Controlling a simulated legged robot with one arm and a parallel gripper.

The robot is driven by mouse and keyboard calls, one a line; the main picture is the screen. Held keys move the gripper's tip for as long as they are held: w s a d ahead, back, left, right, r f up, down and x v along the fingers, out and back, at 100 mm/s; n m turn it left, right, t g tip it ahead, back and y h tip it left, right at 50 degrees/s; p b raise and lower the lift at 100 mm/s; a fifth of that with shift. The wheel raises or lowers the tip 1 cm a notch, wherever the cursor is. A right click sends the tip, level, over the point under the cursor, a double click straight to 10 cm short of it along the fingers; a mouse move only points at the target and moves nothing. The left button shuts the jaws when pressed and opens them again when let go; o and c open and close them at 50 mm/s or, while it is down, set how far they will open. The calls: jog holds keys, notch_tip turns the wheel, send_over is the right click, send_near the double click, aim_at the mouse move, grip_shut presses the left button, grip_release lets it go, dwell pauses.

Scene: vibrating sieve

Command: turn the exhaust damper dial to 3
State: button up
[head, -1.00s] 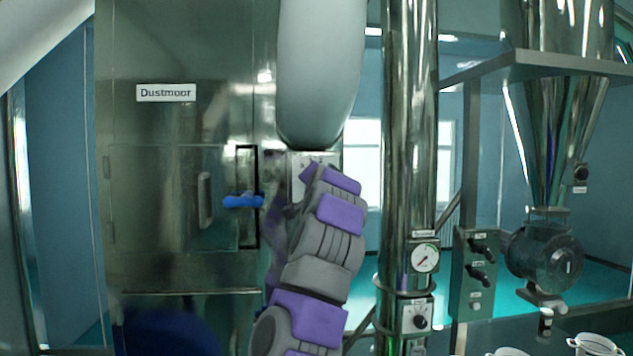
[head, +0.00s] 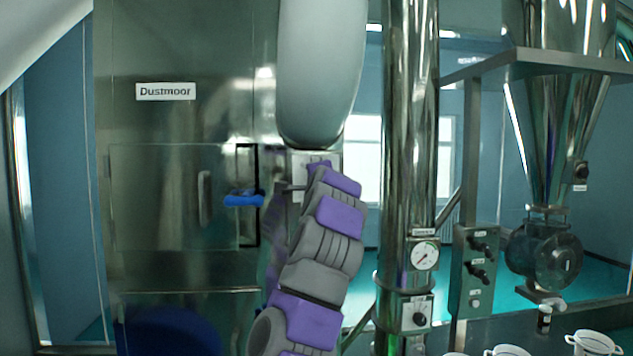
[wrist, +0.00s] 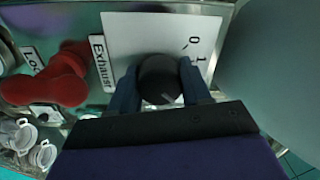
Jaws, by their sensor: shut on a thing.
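The exhaust damper dial (wrist: 160,80) is a round black knob on a pale plate (wrist: 130,32) in the wrist view. The digits 0 and 1 show at the plate's right, and a label reading "Exhaust" (wrist: 101,63) stands at its left. My gripper (wrist: 161,74) has one dark finger on each side of the knob and is shut on it. I cannot tell which number the knob points to; the other digits are hidden or out of view. In the head view the plate (head: 297,163) shows below the large grey duct, and my arm hides the knob.
A red handle (wrist: 62,78) is left of the plate in the wrist view. A blue handle (head: 243,200) is on the Dustmoor cabinet (head: 150,120). The steel pipe (head: 408,130) with a gauge (head: 424,256) and a lower knob (head: 418,318) stands right of my arm.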

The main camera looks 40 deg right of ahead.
jog(key=shift+d+f, duration=0.1)
jog(key=shift+f, duration=0.25)
jog(key=o, duration=1.1)
jog(key=shift+r, duration=0.2)
jog(key=shift+c, duration=0.2)
jog(key=shift+s, duration=0.1)
jog(key=b+v, duration=0.8)
jog(key=v, duration=0.9)
jog(key=shift+a+b, duration=0.3)
jog(key=shift+b, duration=0.05)
